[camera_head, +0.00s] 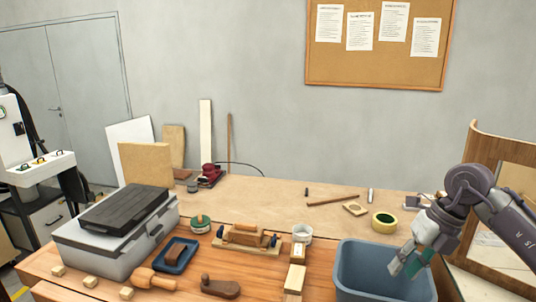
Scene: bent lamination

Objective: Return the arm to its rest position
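My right arm comes in from the right edge. Its gripper (408,265) points down over the blue-grey bin (385,290) at the front right of the bench. A teal patch shows at the fingers; I cannot tell whether it is part of the gripper or a held thing. The finger gap is too small to read. My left gripper is not in view.
The wooden bench (270,197) holds a grey toolbox (105,240), a blue tray (176,256), a wooden mallet (153,279), a clamped wooden piece (247,239), a white cup (302,233) and a yellow tape roll (384,222). A curved wooden panel (494,150) stands at right, close to my arm.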

